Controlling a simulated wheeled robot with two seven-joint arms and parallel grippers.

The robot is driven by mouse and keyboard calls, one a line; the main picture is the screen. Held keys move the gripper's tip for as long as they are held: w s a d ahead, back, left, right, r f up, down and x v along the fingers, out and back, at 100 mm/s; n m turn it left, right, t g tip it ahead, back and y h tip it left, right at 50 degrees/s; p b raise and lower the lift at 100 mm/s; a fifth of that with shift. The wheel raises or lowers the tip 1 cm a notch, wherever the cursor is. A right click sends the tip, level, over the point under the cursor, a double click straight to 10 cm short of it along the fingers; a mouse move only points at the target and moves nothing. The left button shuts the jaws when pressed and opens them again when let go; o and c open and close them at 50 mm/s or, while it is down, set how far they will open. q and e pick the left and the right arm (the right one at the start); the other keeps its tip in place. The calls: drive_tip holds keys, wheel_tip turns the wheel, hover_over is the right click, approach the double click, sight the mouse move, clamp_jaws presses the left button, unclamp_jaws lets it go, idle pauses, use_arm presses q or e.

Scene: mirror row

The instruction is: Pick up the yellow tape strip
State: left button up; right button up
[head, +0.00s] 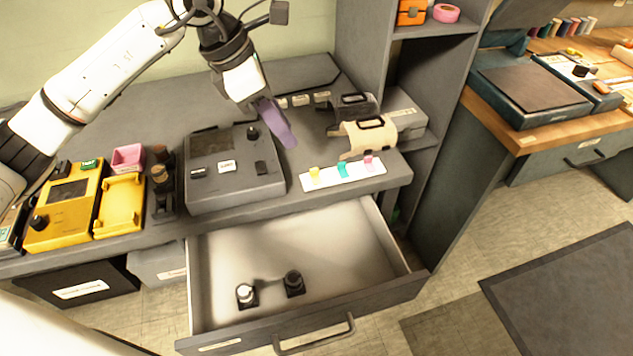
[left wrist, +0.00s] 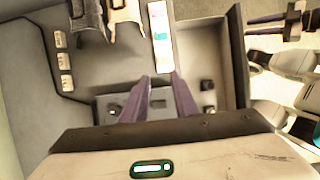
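The yellow tape strip (head: 314,173) is at the left end of a white card (head: 345,175) on the bench's front right, beside teal and pink strips. My left gripper (head: 280,130) points down above the bench, left of and behind the card. In the left wrist view its two purple fingers (left wrist: 161,88) are apart with nothing held, over the grey device. My right gripper is outside the head view; a purple finger-like part (left wrist: 265,18) shows at the wrist view's upper right.
A grey device (head: 230,165) sits left of the card. A beige holder (head: 368,136) stands behind it, near the shelf unit. Below, an open drawer (head: 350,235) holds two small knobbed items. Yellow devices (head: 65,205) stand at the left.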

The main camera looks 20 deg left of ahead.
sight(305, 176)
use_arm(q)
drive_tip(key=x, duration=1.1)
drive_tip(key=shift+a+f, duration=0.1)
drive_tip(key=shift+f, duration=0.2)
clamp_jaws()
